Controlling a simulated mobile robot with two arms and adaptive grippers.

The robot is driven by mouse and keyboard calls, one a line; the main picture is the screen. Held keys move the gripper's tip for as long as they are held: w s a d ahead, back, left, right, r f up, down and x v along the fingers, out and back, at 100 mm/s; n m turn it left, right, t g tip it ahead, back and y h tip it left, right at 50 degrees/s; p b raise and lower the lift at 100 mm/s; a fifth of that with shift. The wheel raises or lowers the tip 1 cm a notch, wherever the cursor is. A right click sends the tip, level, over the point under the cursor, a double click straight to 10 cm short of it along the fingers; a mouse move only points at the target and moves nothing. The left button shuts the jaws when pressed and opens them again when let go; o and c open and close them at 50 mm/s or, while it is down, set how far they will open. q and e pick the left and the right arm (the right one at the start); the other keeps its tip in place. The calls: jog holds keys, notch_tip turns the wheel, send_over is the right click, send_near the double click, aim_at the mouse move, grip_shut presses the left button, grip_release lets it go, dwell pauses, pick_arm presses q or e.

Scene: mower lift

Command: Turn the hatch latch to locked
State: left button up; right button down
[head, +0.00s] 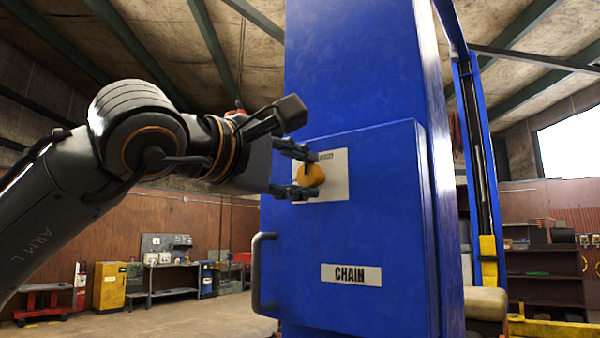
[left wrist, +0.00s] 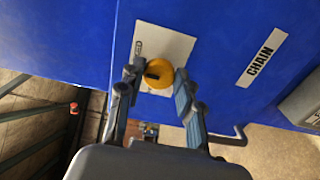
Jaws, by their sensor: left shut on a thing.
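The hatch latch is a round yellow knob (head: 311,175) on a pale plate (head: 335,182) on the blue hatch (head: 375,235). In the left wrist view the knob (left wrist: 158,73) shows a dark mark on its face, and the plate (left wrist: 172,50) carries small lettering that I cannot read in full. My left gripper (head: 304,174) comes in from the left and is shut on the knob, one finger above and one below it. In the left wrist view its fingers (left wrist: 157,80) stand on either side of the knob. My right gripper is not in view.
A dark bar handle (head: 262,275) stands out at the hatch's left edge, below my left gripper. A CHAIN label (head: 351,274) is on the hatch. A yellow cabinet (head: 109,286) and a workbench (head: 175,290) stand far back left, with open floor before them.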

pick_arm(q)
jog(key=o, duration=1.1)
jog(key=shift+o, duration=0.2)
jog(key=v, duration=1.2)
jog(key=shift+d, duration=0.1)
